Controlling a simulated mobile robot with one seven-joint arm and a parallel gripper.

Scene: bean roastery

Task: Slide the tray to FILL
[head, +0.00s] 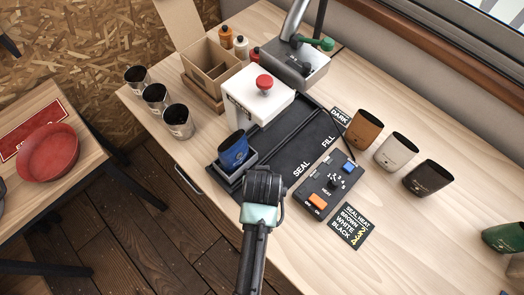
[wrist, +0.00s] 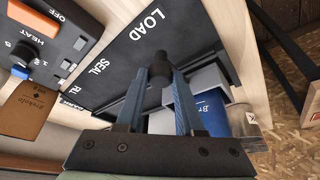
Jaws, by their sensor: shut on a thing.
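The small grey tray (head: 222,170) sits at the near end of the black track (head: 262,143). A blue pouch (head: 233,147) stands in it; the tray (wrist: 208,78) and pouch (wrist: 210,112) also show in the wrist view. The track is lettered SEAL (head: 301,170) and FILL (head: 328,142); LOAD (wrist: 147,30) shows in the wrist view, at the tray's end. My gripper (head: 262,178) is at the tray's near side. In the wrist view my gripper's fingers (wrist: 160,72) are closed on a dark knob by the tray, its join to the tray partly hidden.
A white box with a red knob (head: 264,83) stands over the track beyond the tray. A control box (head: 329,184) with orange and blue switches lies right of the track. Silver cups (head: 178,121) stand left; brown, white and black pouches (head: 397,150) stand right.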

